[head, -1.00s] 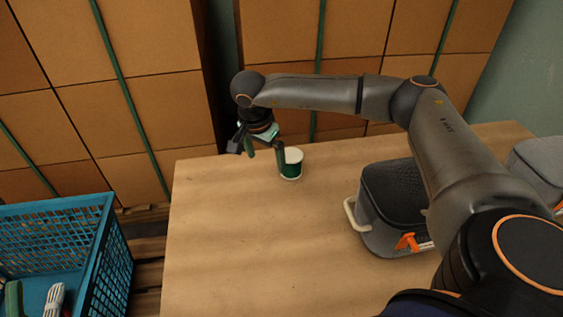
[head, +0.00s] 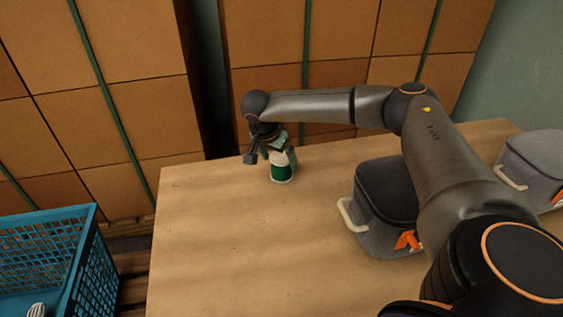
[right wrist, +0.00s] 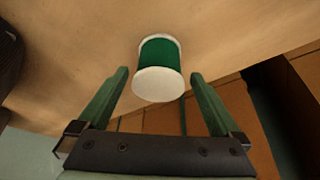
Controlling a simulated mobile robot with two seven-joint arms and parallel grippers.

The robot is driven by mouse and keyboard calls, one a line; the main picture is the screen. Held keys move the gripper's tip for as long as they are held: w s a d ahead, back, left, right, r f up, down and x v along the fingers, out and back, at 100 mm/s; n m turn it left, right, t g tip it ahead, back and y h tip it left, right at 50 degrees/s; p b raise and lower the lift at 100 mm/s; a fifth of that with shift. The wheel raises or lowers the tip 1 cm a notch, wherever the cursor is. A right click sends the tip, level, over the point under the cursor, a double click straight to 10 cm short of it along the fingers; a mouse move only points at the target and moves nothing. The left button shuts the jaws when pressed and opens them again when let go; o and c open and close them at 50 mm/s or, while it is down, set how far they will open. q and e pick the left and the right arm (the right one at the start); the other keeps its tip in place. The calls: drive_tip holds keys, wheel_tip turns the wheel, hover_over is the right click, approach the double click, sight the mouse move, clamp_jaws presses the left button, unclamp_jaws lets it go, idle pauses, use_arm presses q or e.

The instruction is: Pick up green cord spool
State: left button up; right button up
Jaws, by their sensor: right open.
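The green cord spool (head: 282,173), with white ends, stands upright on the wooden table (head: 220,235) near its back edge. My right gripper (head: 271,157) is over the spool's upper left side in the head view and hides part of its top. In the right wrist view, the spool (right wrist: 160,52) shows its white end between the tips of the open green fingers (right wrist: 159,74). There is a gap on both sides, and the fingers do not grip it. My left gripper is not in view.
Two grey bags, one near (head: 378,190) and one farther right (head: 535,160), stand on the table's right side. A blue crate (head: 85,265) is at the lower left, off the table. Stacked cartons (head: 130,60) stand behind. The table's front left is clear.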

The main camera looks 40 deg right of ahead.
sight(280, 160)
drive_tip(key=b+x, duration=0.1)
drive_tip(key=x, duration=0.2)
drive_tip(key=shift+s+d+f, duration=0.1)
drive_tip(key=shift+f, duration=0.15)
drive_tip(key=shift+r, duration=0.1)
drive_tip(key=c, duration=1.3)
